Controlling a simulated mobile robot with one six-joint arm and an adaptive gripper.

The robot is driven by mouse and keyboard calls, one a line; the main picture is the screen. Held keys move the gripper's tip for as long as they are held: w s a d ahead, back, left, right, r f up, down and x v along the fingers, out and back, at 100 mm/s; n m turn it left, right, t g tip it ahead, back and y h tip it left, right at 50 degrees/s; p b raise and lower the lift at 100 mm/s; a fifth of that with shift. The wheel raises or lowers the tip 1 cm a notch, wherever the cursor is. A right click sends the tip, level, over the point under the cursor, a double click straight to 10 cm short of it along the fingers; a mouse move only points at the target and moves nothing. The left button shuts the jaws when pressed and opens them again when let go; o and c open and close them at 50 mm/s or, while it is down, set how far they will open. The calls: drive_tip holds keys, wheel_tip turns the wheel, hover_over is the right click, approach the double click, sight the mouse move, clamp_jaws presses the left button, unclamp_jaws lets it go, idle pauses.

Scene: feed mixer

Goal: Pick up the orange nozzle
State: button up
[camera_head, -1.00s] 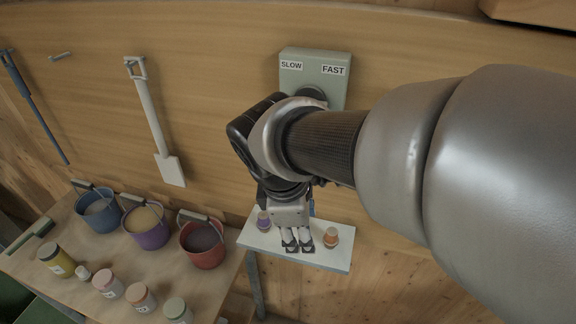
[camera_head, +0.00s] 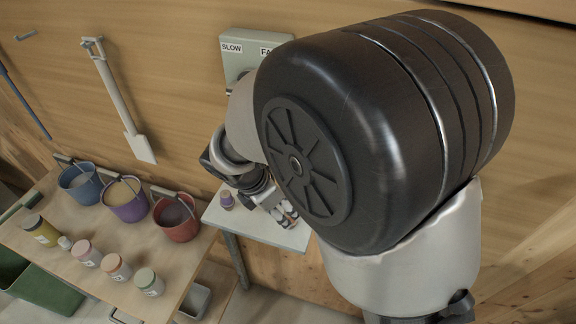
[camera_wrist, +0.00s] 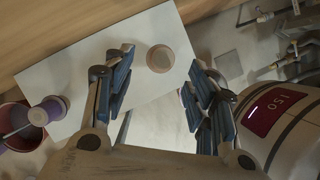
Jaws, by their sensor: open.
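The orange nozzle (camera_wrist: 160,58) shows in the wrist view from above as a round, tan-orange piece on the white shelf (camera_wrist: 62,82). My gripper (camera_wrist: 160,92) is open and empty, its blue-padded fingers spread wide. The nozzle lies between the finger directions, slightly beyond the tips in the picture; the height gap is hard to judge. In the head view my gripper (camera_head: 285,214) is over the right part of the shelf (camera_head: 240,222), partly covered by my arm. The orange nozzle cannot be made out clearly there.
A purple nozzle (camera_head: 226,199) stands on the shelf's left side. Left of the shelf is a table with red (camera_head: 176,218), purple (camera_head: 126,200) and blue (camera_head: 80,184) buckets and several jars. A SLOW/FAST control box (camera_head: 236,58) is on the wall above.

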sight(290, 219)
drive_tip(key=x, duration=0.3)
drive_tip(key=b+x, duration=0.1)
drive_tip(key=x, duration=0.2)
drive_tip(key=shift+w+d+f, duration=0.1)
drive_tip(key=shift+d+f, duration=0.05)
drive_tip(key=shift+d, duration=0.15)
drive_tip(key=c, duration=1.1)
drive_tip(key=shift+o, duration=0.2)
